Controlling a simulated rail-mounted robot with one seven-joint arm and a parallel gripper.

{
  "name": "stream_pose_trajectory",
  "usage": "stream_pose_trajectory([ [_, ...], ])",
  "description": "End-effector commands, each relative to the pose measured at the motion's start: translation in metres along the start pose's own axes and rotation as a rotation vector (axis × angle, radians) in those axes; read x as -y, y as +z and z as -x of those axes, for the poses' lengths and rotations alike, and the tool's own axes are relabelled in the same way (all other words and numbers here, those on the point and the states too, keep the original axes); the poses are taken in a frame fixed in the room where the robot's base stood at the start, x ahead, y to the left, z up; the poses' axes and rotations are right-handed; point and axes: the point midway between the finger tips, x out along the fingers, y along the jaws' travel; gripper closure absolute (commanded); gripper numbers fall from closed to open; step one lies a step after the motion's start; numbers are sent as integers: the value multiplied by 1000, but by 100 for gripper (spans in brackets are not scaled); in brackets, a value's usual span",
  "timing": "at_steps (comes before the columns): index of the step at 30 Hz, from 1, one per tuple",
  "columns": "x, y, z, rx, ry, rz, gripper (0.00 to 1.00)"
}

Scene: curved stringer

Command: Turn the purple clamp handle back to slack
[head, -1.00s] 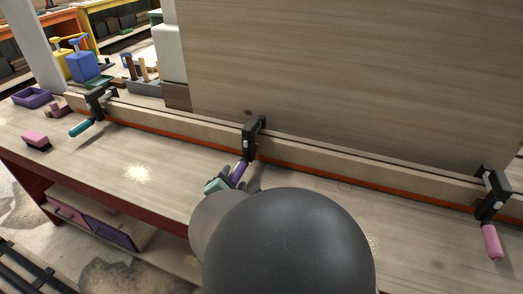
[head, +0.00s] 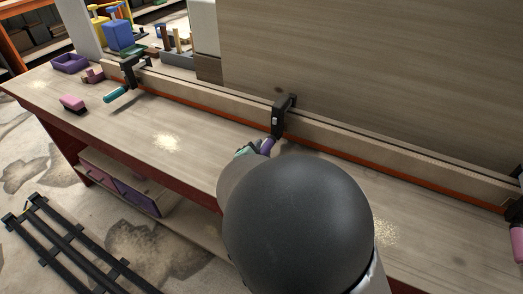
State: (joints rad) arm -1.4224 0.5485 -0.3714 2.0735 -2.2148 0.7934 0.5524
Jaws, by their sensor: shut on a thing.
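The clamp sits on the long wooden strip (head: 355,149) with the orange lower edge.
A clamp with a teal handle (head: 115,94) is at the left, and one with a pink handle (head: 517,243) at the right edge. A pink brush-like block (head: 72,103) and a purple tray (head: 69,63) lie on the bench (head: 190,165). A tall wooden panel (head: 380,70) stands behind.

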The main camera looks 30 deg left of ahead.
Motion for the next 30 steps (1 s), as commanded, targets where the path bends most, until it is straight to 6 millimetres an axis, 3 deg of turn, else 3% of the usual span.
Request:
stream_pose_trajectory([
  [11, -2, 4, 1, 1, -75, 173, 97],
  [30, 2, 4, 2, -1, -305, 729, 97],
])
